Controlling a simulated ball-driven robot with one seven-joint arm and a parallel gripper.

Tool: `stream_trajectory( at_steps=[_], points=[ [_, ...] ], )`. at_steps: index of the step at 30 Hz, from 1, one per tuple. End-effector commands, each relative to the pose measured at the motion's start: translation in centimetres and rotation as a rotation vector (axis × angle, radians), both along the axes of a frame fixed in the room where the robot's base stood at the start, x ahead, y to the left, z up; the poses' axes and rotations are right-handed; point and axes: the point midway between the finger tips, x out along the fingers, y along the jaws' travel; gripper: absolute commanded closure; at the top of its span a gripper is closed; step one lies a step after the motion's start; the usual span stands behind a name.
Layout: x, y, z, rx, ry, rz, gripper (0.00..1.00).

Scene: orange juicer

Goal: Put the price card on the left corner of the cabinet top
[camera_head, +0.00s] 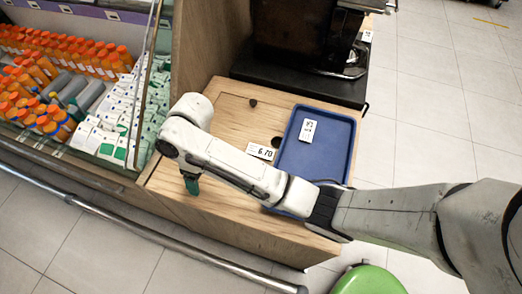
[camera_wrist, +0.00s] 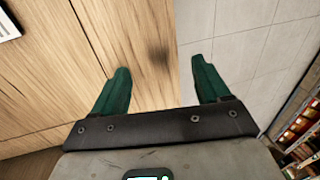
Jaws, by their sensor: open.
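The wooden cabinet top (camera_head: 228,112) fills the middle of the head view. One white price card (camera_head: 261,151), reading about 6.70, lies on the wood beside the blue tray. Another white card (camera_head: 308,131) lies in the tray. My gripper (camera_head: 191,186) is over the left front part of the cabinet top, pointing down. In the wrist view its green fingers (camera_wrist: 160,68) are spread with nothing between them, over the wood's edge with floor tiles alongside. Part of a white card (camera_wrist: 6,24) shows at that view's upper left; I cannot tell which card.
The blue tray (camera_head: 332,158) takes up the right of the cabinet top, partly behind my arm. A black machine (camera_head: 304,42) stands at the back. A refrigerated shelf of bottles and cartons (camera_head: 70,85) adjoins the left. A green stool (camera_head: 368,280) stands in front.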

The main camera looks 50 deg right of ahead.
Motion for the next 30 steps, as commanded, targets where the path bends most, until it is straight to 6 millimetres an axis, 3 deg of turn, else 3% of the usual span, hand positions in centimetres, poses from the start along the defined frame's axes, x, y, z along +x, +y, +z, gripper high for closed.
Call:
stream_trajectory(
  at_steps=[1, 6, 12, 15, 20, 30],
  points=[
    [1.3, -1.6, 0.4, -0.040, 0.018, 0.016, 0.24],
    [3.3, -7.2, 0.7, -0.169, 0.116, 0.054, 0.24],
    [3.6, -14.6, 1.2, -0.308, 0.232, 0.040, 0.24],
    [3.5, -17.0, 1.4, -0.350, 0.269, 0.029, 0.24],
    [3.0, -18.7, 0.9, -0.375, 0.298, 0.019, 0.24],
    [1.4, -19.4, -3.2, -0.375, 0.297, 0.020, 0.24]
  ],
)
